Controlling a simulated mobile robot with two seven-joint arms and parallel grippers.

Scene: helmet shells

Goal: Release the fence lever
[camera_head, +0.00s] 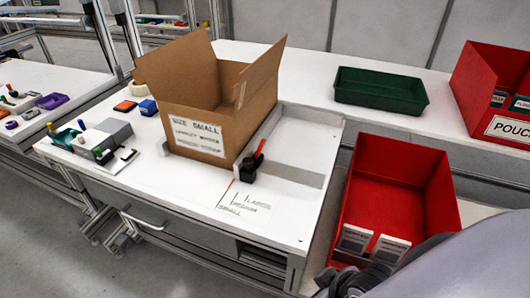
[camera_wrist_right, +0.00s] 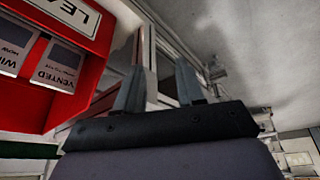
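The fence lever (camera_head: 260,149) is a red handle on a black block (camera_head: 249,168), on the white table at the front right corner of an open cardboard box (camera_head: 200,133). The handle tilts up to the right. The block appears close to the box; I cannot tell if they touch. My right gripper (camera_wrist_right: 160,85) is open and empty in the right wrist view, its two fingers apart. In the head view its dark body (camera_head: 352,284) shows at the bottom, in front of the red bin and well away from the lever. My left gripper is not in view.
A red bin (camera_head: 443,201) with white packets stands right of the table. A red pouch bin (camera_head: 468,100) and a green tray (camera_head: 380,98) are behind. A grey device (camera_head: 108,131) sits at the table's left. Printed size lines (camera_head: 240,205) mark the table front, which is clear.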

